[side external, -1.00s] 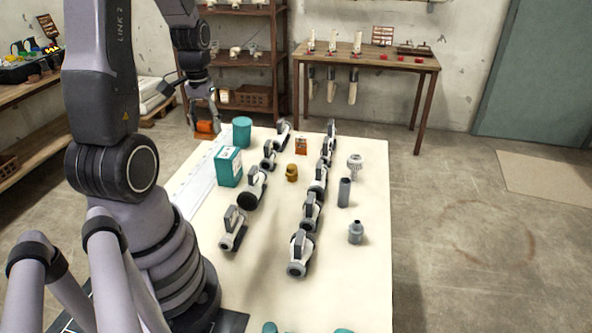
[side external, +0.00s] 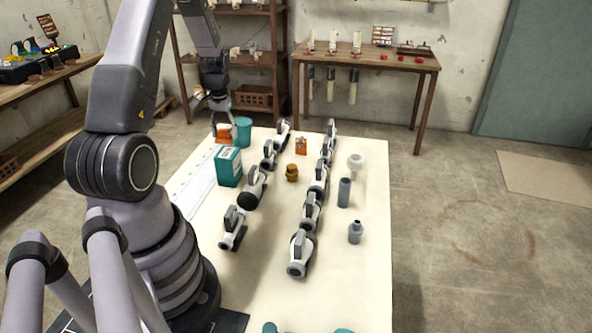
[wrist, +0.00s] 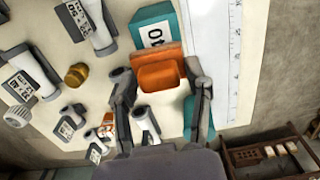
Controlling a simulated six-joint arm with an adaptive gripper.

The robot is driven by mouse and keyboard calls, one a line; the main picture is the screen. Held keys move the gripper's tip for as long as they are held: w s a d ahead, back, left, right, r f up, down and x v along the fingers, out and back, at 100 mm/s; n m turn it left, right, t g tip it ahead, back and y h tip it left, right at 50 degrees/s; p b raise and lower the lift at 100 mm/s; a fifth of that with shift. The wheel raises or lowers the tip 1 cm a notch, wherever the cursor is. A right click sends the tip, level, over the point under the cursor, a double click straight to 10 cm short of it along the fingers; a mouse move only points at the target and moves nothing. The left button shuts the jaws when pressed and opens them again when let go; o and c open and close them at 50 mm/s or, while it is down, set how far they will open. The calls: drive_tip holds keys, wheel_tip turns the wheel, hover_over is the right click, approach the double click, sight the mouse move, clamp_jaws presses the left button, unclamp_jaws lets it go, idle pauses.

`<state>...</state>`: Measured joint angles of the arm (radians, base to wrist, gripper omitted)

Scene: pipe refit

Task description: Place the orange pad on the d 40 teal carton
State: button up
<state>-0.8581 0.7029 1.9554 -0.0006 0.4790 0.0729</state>
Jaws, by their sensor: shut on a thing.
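The orange pad (side external: 222,137) is in my gripper (side external: 222,122), above the far left part of the table. In the wrist view the pad (wrist: 158,76) sits between the two fingers of my gripper (wrist: 160,72). The teal carton (side external: 229,168) stands upright on the table, nearer the camera than the pad. In the wrist view its white face with a 40 label (wrist: 152,34) shows just beyond the pad, which covers part of the carton. I see no contact between pad and carton.
Rows of grey and white pipe fittings (side external: 254,182), a brass fitting (side external: 292,172) and a small orange box (side external: 301,146) stand to the right. A white ruled strip (side external: 196,182) lies along the table's left edge.

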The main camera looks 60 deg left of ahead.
sight(226, 142)
drive_tip(key=shift+w+a+f, duration=0.1)
drive_tip(key=shift+f, duration=1.55)
drive_tip(key=shift+f, duration=0.15)
drive_tip(key=o, duration=0.9)
drive_tip(key=shift+o, duration=0.2)
